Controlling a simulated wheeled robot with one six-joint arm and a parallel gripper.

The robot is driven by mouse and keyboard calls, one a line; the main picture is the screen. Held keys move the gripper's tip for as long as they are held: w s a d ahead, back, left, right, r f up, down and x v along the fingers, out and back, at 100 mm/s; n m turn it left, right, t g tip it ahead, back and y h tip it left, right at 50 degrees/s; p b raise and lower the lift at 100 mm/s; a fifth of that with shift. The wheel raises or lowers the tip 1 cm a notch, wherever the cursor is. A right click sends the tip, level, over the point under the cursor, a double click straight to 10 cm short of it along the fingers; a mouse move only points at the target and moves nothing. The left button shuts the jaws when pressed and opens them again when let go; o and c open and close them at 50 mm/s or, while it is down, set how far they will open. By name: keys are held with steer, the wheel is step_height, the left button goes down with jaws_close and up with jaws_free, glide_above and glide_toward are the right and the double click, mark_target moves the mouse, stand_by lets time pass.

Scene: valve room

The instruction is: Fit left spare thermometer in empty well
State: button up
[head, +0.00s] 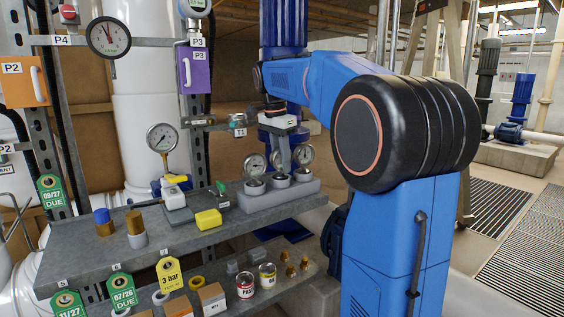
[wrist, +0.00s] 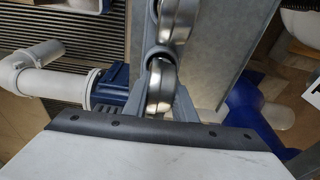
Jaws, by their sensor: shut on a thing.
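My gripper (head: 282,158) points down over a grey block with round sockets (head: 282,196) on the upper shelf. It is shut on a round metal-cased dial thermometer, seen between the fingers in the wrist view (wrist: 160,87). In the head view the held dial is mostly hidden by the fingers, at the middle of the block. A dial stands upright at the left (head: 255,165) and another at the right (head: 303,155) of the block. A second metal case (wrist: 176,20) shows just beyond the held one in the wrist view. I cannot make out an empty well.
The upper shelf (head: 110,260) also carries a yellow block (head: 208,219), a pressure gauge (head: 162,138) and two small cylinders (head: 135,228). Cans and fittings sit on the lower shelf. Pipes and a upright rail rise behind; a T1 tag (head: 238,121) hangs behind the block.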

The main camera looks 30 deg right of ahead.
steer(key=shift+f, duration=0.15)
steer(key=o, duration=0.9)
step_height(320, 180, up, 17)
steer(key=a, duration=0.2)
steer(key=shift+w, duration=0.15)
